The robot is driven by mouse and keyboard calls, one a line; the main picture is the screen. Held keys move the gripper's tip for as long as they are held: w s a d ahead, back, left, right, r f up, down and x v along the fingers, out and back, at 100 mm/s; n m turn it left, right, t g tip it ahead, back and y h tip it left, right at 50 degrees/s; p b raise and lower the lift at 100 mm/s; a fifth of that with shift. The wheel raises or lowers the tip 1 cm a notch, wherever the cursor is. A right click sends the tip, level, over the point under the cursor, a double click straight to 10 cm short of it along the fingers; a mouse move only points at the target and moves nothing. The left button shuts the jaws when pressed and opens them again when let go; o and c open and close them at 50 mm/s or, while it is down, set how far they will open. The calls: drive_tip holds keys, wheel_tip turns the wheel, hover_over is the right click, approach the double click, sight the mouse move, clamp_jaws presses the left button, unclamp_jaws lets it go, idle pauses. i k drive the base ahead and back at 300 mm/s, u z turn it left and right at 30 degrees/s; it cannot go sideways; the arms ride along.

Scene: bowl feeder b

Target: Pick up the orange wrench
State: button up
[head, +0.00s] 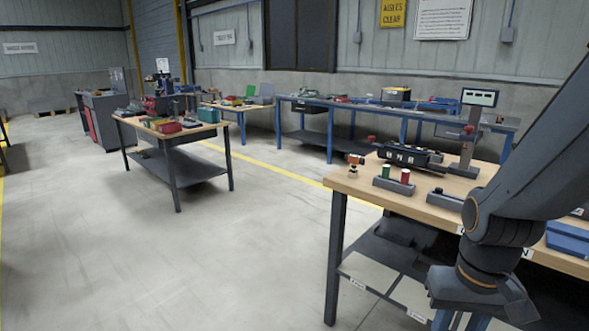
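I cannot make out an orange wrench in the head view. A small orange and dark item (355,159) stands at the far left corner of the near workbench (345,182), but its shape is not a clear wrench. My arm comes in from the right and hangs down in front of this bench. My gripper (478,312) is at the bottom right, pointing down, in front of the bench's edge. Its fingertips are not clear near the frame's bottom edge, and I see nothing held. My arm hides part of the bench top.
The near bench carries a green and a red cylinder on a grey block (394,186), a dark fixture (410,156) and a blue box (568,238). A lower shelf (375,250) lies beneath. Another bench (168,135) stands left. The floor between is clear.

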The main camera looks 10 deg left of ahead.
sight(355, 160)
drive_tip(key=u, duration=0.6)
drive_tip(key=i, duration=0.85)
drive_tip(key=u, duration=0.1)
